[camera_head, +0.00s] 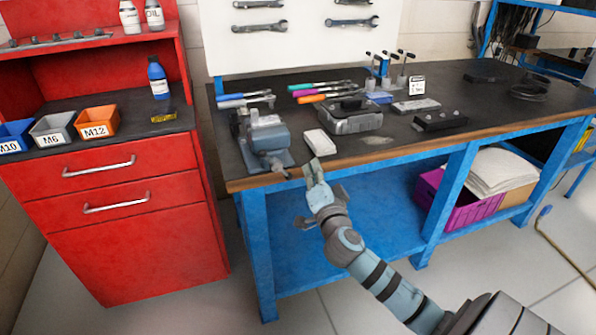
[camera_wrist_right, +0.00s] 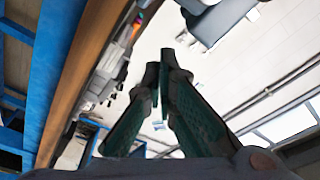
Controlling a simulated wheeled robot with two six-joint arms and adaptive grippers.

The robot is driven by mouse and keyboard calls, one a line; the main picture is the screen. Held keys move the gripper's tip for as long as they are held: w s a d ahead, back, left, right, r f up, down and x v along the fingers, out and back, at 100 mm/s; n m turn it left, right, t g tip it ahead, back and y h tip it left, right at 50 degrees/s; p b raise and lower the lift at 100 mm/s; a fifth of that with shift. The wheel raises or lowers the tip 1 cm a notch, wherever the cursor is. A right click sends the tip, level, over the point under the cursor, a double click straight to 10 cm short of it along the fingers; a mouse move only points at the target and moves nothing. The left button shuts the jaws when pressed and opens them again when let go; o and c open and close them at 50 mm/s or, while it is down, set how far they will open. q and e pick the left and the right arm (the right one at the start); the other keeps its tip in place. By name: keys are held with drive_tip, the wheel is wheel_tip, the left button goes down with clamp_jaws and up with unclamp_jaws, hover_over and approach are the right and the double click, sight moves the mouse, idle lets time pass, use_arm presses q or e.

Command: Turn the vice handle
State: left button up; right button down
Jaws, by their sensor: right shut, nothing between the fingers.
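The blue-grey vice (camera_head: 268,140) stands at the near left corner of the workbench. Its front screw end, with what looks like the handle (camera_head: 281,171), juts out over the wooden front edge; the handle is small and partly unclear. My right gripper (camera_head: 314,170) is just right of that end, at the bench's front edge, apparently apart from it. In the right wrist view its dark green fingers (camera_wrist_right: 160,70) are together with nothing between them. A grey-blue part (camera_wrist_right: 218,20) at the top of that view may be the vice. My left gripper is not in view.
The workbench (camera_head: 440,145) holds a grey case (camera_head: 352,117), a white box (camera_head: 319,142) and a black block (camera_head: 440,121). A red cabinet (camera_head: 130,215) stands left of the bench. A purple crate (camera_head: 455,203) sits on the lower shelf.

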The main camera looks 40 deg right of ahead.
sight(276, 165)
drive_tip(key=w, duration=0.1)
drive_tip(key=w+a+f, duration=0.1)
drive_tip(key=w+f, duration=0.1)
drive_tip(key=w, duration=0.1)
drive_tip(key=shift+w+a, duration=0.1)
drive_tip(key=shift+a, duration=0.2)
drive_tip(key=shift+w+f, duration=0.1)
drive_tip(key=shift+f+m+b, duration=0.15)
drive_tip(key=shift+m+b, duration=0.25)
drive_tip(key=shift+b, duration=0.15)
